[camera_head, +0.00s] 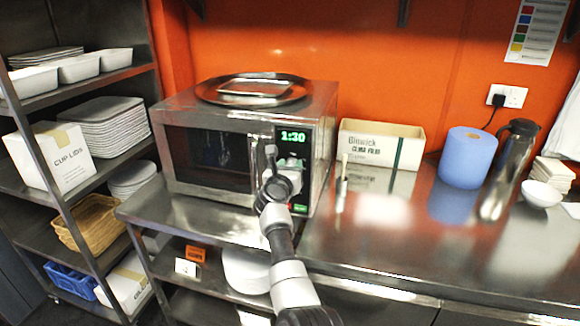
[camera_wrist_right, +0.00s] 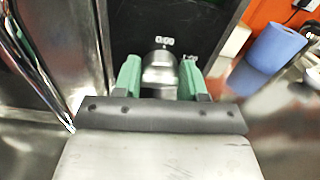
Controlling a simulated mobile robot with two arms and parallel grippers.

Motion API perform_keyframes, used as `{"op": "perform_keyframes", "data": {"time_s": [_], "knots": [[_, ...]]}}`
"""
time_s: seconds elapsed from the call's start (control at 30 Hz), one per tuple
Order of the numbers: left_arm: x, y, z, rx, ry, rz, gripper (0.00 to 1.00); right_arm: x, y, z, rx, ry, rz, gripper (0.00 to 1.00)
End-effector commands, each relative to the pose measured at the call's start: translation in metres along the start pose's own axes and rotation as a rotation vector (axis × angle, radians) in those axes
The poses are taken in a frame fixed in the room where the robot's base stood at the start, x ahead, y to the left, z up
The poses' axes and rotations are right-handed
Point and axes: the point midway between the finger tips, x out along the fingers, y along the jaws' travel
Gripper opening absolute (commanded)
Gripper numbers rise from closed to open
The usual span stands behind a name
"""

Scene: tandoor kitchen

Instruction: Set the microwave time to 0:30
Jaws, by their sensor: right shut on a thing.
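The steel microwave (camera_head: 325,145) stands on the counter with its door shut. Its green display (camera_head: 293,137) reads 1:30. My right gripper (camera_head: 275,170) is at the control panel, below and left of the display. In the right wrist view, the green fingers of my right gripper (camera_wrist_right: 160,80) are shut on a round metal knob (camera_wrist_right: 160,62), one finger on each side. A small white 0:00 marking (camera_wrist_right: 164,41) shows above the knob on the dark panel. My arm hides part of the panel in the head view. My left gripper is not in view.
A round steel tray (camera_head: 205,88) lies on the microwave. A cling film box (camera_head: 375,145), a blue roll (camera_head: 467,158) and a steel flask (camera_head: 508,165) stand to the right. A shelf rack is at left.

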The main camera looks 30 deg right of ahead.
Motion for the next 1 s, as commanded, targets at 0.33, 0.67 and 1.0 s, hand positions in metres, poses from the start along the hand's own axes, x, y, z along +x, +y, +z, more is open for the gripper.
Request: {"op": "perform_keyframes", "data": {"time_s": [0.33, 0.67, 1.0], "knots": [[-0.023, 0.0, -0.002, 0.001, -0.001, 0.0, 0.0, 0.0, 0.001, 0.003, -0.285, 0.001, 0.0, 0.18], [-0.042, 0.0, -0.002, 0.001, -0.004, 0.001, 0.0, 0.0, 0.002, 0.003, -0.594, 0.0, 0.0, 0.18], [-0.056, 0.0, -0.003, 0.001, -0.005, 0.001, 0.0, 0.0, 0.003, 0.001, -0.836, -0.001, 0.001, 0.18]]}}
